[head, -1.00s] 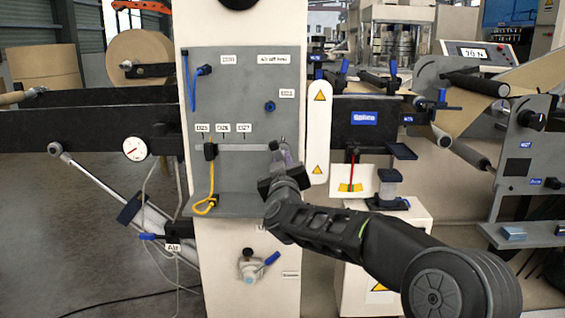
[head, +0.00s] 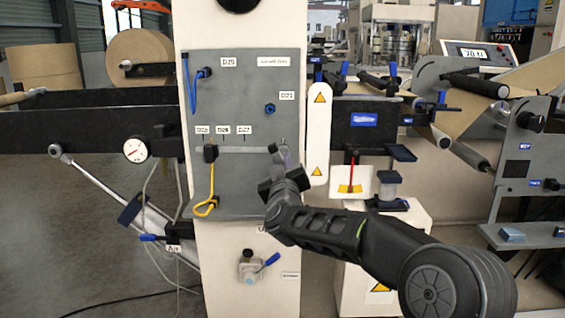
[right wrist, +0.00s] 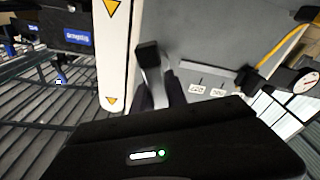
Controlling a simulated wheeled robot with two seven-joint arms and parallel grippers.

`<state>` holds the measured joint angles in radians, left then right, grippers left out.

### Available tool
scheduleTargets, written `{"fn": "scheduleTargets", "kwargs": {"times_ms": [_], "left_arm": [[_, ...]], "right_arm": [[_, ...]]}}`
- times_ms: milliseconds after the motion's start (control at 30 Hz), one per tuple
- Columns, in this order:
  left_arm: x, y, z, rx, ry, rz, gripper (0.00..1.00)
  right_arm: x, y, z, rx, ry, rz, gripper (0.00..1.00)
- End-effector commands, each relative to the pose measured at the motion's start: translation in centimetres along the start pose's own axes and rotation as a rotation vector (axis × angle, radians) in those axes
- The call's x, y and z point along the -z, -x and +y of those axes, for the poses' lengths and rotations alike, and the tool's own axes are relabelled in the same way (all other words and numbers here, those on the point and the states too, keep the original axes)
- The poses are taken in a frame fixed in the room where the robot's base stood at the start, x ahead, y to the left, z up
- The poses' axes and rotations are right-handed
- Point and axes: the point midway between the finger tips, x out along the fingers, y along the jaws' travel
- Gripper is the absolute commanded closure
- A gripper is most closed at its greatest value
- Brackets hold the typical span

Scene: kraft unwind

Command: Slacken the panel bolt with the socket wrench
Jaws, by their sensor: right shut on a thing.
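The upright grey panel (head: 240,90) stands in front of me. A blue hex bolt head (head: 270,108) sits on its upper right part, beside a small label. My right gripper (head: 284,168) is at the panel's lower right, below the bolt and apart from it. It is shut on a grey tool with a dark head, which I take to be the socket wrench (right wrist: 151,68). In the right wrist view the tool sticks up from between the fingers (right wrist: 158,100), in front of the panel. The gripper hides its lower part. My left gripper is not in view.
A pale horizontal strip (head: 245,149) crosses the panel, with a black block (head: 210,153) and yellow cord (head: 212,185) at its left. A white guard with warning triangles (head: 318,135) stands close right of my gripper.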

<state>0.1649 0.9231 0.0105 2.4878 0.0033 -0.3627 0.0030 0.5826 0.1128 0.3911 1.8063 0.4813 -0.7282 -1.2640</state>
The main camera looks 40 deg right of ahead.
Motion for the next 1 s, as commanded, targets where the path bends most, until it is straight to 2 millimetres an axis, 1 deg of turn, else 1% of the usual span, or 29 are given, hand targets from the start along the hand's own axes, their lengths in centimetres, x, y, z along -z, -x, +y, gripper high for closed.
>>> {"fn": "scheduleTargets", "kwargs": {"times_ms": [33,200,333,667,1000], "left_arm": [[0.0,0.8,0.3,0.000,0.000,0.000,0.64],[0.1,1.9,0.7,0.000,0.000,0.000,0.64],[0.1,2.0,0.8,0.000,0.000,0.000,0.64],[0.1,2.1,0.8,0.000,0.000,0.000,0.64],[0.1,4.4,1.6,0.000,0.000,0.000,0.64]], "right_arm": [[0.5,-0.1,0.2,0.002,0.025,0.002,1.00],[0.5,-0.1,0.2,0.014,0.117,0.002,1.00],[0.3,-0.1,0.1,0.018,0.150,0.003,1.00],[0.2,-0.1,0.1,0.018,0.160,0.003,1.00],[0.6,-0.1,0.3,0.037,0.316,0.003,1.00]]}}
